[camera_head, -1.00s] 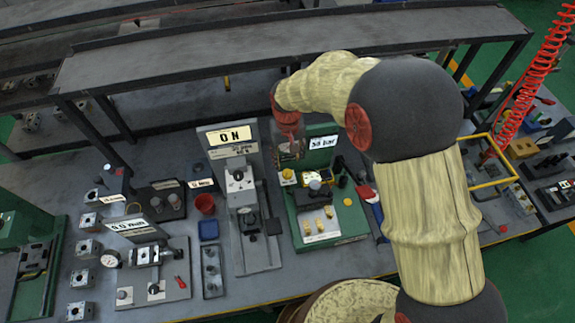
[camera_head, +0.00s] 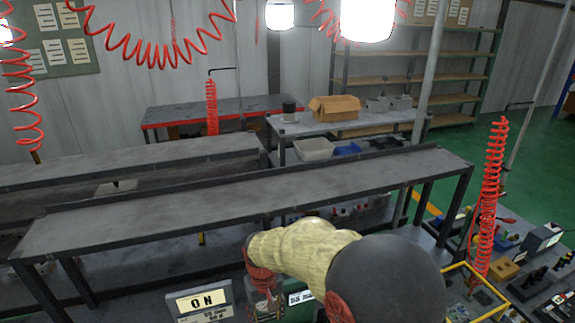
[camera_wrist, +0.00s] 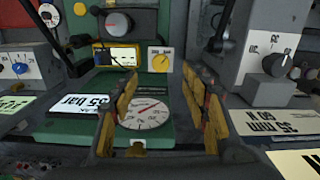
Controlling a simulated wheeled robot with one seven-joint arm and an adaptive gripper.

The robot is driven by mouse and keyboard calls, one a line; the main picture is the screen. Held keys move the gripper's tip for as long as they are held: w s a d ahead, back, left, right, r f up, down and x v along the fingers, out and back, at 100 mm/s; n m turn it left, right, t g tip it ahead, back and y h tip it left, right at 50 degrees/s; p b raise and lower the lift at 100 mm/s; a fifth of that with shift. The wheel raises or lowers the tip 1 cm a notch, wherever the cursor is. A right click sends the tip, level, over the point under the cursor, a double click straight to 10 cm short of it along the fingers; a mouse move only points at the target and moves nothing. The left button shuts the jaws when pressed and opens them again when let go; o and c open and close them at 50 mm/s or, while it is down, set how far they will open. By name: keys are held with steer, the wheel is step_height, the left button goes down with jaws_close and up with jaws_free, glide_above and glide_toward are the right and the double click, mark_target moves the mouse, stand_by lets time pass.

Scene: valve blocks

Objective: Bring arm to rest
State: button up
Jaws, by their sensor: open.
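My arm reaches in from the lower right of the head view, bent at a dark grey joint, with a cream sleeve running left to the wrist. My gripper (camera_head: 262,282) hangs just right of the ON sign (camera_head: 203,302), its lower part cut off or hidden. In the wrist view my gripper (camera_wrist: 163,88) shows two yellow-and-dark fingers, apart with nothing between them. Below and beyond them is a green station (camera_wrist: 75,130) with a round gauge (camera_wrist: 145,114) and a bar label (camera_wrist: 80,103).
A long grey shelf (camera_head: 250,195) spans behind my arm. A grey box with a knob (camera_wrist: 270,62) stands close right of the fingers, and a white box with a blue knob (camera_wrist: 22,68) at left. A red coiled hose (camera_head: 490,195) and yellow frame (camera_head: 485,280) are at right.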

steer(key=s+d+r+m+t+b, duration=0.1)
steer(key=s+d+r+t+b, duration=0.1)
steer(key=s+d, duration=0.5)
steer(key=s+d+r+m+t+b, duration=0.2)
steer(key=s+d+r+b, duration=0.2)
steer(key=s+d+b, duration=0.3)
steer(key=s+d+r+m+t+b, duration=0.1)
steer(key=s+d+r+b, duration=0.3)
steer(key=s+d, duration=0.3)
steer(key=d+b, duration=0.1)
steer(key=d, duration=0.4)
steer(key=shift+d+m+t, duration=0.15)
steer(key=shift+m+t, duration=0.25)
steer(key=shift+s, duration=0.15)
